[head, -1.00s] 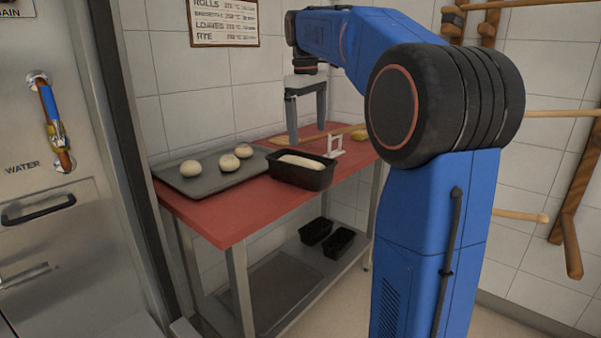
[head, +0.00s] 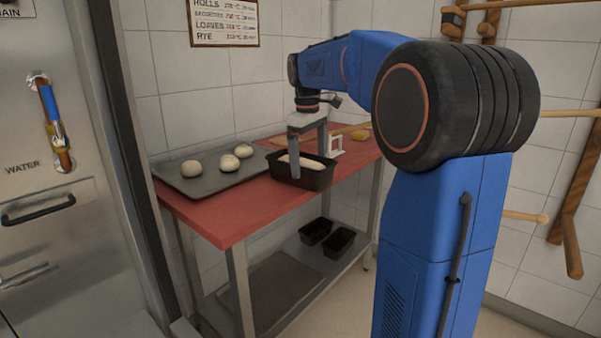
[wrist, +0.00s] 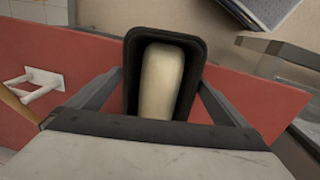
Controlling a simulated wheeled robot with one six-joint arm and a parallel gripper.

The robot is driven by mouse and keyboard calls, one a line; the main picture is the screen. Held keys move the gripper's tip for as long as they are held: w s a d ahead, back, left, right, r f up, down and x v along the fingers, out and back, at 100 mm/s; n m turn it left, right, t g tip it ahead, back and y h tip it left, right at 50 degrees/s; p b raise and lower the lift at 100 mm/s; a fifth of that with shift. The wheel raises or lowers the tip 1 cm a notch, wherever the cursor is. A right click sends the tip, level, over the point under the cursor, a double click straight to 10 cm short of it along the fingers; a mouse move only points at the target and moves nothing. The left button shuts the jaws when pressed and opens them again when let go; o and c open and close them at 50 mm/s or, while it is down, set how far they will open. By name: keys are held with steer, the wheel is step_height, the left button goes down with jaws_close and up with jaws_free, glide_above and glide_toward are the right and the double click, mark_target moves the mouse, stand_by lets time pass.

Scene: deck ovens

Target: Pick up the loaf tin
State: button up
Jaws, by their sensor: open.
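The loaf tin (head: 317,180) is a dark rectangular pan with pale dough (head: 288,161) in it. It stands on the red table top (head: 240,213), near its front edge. My gripper (head: 309,166) is open and points down at the tin, with one finger in front of it and the other behind. In the wrist view the tin (wrist: 194,85) lies between the two finger arms, and the dough (wrist: 162,80) fills its middle. The fingertips are partly hidden there, and I cannot tell whether they touch the tin.
A grey tray (head: 212,184) with three dough balls (head: 229,163) lies left of the tin. A white bracket-like object (head: 337,146) stands close behind it, also in the wrist view (wrist: 36,85). Two dark tins (head: 316,231) sit on the lower shelf. Free red surface lies at the front left.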

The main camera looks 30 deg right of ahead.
steer(key=shift+c, duration=0.5)
steer(key=c, duration=0.9)
steer(key=shift+r, duration=0.1)
steer(key=shift+c, duration=0.2)
